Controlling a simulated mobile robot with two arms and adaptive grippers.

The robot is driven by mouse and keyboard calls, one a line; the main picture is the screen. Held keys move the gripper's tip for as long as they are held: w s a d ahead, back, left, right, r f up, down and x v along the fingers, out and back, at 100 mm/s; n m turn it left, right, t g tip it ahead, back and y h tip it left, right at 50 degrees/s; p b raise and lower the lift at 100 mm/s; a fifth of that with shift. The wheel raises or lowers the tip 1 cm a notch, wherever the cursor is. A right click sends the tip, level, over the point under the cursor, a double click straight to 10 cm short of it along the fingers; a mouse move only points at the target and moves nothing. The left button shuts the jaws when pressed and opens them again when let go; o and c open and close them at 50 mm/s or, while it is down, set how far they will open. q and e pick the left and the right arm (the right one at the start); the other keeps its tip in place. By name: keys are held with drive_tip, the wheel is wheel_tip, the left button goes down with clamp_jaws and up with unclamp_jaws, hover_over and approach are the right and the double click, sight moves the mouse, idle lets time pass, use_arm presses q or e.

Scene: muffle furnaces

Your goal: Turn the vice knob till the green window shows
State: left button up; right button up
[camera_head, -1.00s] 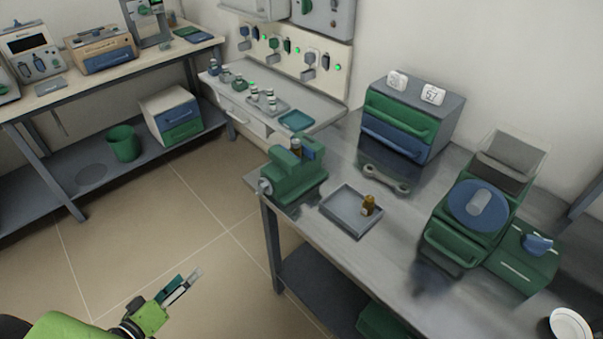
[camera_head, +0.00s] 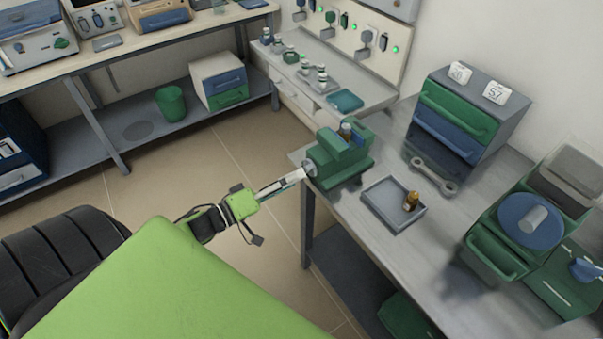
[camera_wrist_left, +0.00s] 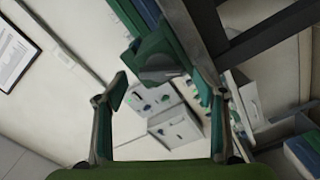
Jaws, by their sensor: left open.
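The gripper's fingertips are close to the knob; contact cannot be told. In the left wrist view, my left gripper (camera_wrist_left: 162,80) is open, and the grey knob (camera_wrist_left: 160,67) appears between its spread fingers. No green window can be made out on the vice. My right gripper is not in view.
A grey tray (camera_head: 375,209) with an amber bottle (camera_head: 411,201) lies right of the vice. A wrench (camera_head: 435,178) lies before the drawer cabinet (camera_head: 450,125). A green device with a blue disc (camera_head: 527,220) stands further right. The floor left of the bench is clear.

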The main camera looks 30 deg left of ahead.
sight(307, 169)
use_arm(q)
drive_tip(key=x, duration=0.3)
drive_tip(key=shift+w, duration=0.2)
drive_tip(key=c, duration=1.1)
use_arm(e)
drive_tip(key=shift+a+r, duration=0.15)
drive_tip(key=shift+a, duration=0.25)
use_arm(q)
drive_tip(key=shift+m, duration=0.3)
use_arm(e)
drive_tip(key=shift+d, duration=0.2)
